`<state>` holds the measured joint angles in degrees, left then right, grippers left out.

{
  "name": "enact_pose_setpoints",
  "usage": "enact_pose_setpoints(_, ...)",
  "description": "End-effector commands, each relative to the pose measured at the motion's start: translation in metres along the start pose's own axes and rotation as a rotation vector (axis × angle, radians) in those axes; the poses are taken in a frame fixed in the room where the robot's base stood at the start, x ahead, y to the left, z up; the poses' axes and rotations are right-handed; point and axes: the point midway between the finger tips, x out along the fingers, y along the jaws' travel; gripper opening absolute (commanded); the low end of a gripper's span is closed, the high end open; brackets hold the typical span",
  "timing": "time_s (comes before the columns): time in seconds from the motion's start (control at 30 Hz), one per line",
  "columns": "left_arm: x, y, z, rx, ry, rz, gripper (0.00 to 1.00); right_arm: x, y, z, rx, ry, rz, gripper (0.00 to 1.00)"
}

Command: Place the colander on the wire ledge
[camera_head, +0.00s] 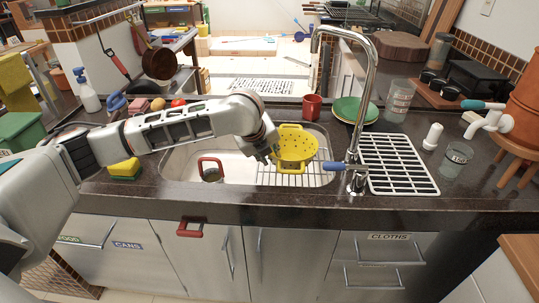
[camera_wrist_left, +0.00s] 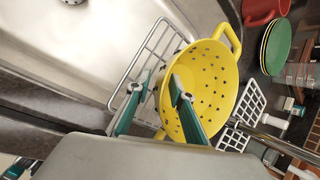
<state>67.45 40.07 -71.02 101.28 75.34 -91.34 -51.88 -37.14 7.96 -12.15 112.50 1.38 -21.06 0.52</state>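The yellow colander (camera_head: 297,148) is at the right part of the sink, over the wire ledge (camera_head: 285,181); I cannot tell if it rests on it. My left gripper (camera_head: 274,156) is at the colander's left side. In the left wrist view the teal fingers (camera_wrist_left: 160,90) stand apart. One finger reaches over the inside of the colander (camera_wrist_left: 222,82) and the other is outside its rim, with a gap showing between outer finger and rim. The wire ledge (camera_wrist_left: 150,58) shows behind the outer finger. My right gripper is not in view.
The faucet (camera_head: 366,95) stands right of the colander. A white drying rack (camera_head: 397,163) is to the right. A red-handled item (camera_head: 210,168) is in the sink's left part.

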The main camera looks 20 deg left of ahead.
Motion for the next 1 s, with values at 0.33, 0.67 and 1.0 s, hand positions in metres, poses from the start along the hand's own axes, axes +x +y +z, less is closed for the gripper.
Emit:
enact_pose_setpoints(0.33, -0.011, -0.002, 0.001, 0.002, -0.001, -0.002, 0.22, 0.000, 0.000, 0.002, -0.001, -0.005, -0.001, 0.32)
enact_pose_setpoints(0.67, -0.076, -0.003, 0.003, 0.002, -0.003, -0.004, 0.22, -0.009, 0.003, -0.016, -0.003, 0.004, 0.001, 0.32)
enact_pose_setpoints(1.0, -0.119, -0.001, 0.001, 0.001, -0.001, -0.001, 0.22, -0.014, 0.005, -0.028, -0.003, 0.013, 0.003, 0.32)
